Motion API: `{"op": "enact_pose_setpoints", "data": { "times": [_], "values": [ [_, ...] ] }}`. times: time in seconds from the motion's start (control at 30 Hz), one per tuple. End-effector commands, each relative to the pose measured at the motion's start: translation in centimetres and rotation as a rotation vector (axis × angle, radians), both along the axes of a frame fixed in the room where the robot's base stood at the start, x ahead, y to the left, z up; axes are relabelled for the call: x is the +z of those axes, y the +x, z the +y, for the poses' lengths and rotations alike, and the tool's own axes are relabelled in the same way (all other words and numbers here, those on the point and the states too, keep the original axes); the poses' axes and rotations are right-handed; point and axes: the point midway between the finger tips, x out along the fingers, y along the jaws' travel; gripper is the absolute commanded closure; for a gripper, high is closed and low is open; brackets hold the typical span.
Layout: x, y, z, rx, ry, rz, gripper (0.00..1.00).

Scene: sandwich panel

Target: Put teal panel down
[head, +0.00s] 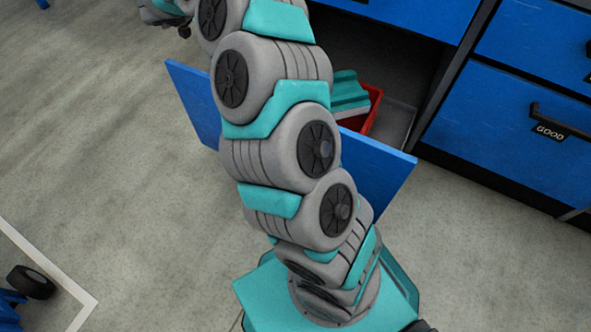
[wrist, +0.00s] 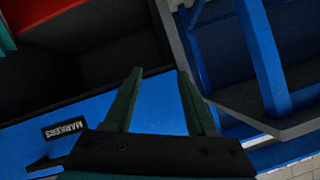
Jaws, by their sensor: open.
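The teal panel (head: 347,90) sits in the red bin (head: 375,112) in the open blue drawer in the head view, partly hidden behind my arm. A teal edge (wrist: 5,38) shows at the far left of the wrist view beside the red bin wall (wrist: 40,10); it is probably the same panel. My gripper (wrist: 161,74) is open, with nothing between its dark green fingers. It is apart from the teal panel. In the head view I cannot make out its fingers.
The blue drawer front (head: 380,172) stands out from the cabinet, and my arm crosses over it. A grey bin (head: 397,122) lies right of the red one. The floor (head: 110,130) at the left is clear.

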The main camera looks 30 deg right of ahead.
Motion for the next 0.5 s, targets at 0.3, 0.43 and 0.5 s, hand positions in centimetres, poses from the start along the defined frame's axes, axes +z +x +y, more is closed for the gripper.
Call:
{"op": "enact_pose_setpoints", "data": {
  "times": [0.3,0.43,0.5],
  "values": [
    [14.1,2.5,15.0,0.673,0.106,-0.273,0.43],
    [16.9,-1.4,21.4,0.939,0.136,-0.267,0.43],
    [17.2,-4.5,24.3,1.073,0.148,-0.228,0.43]
  ]
}}
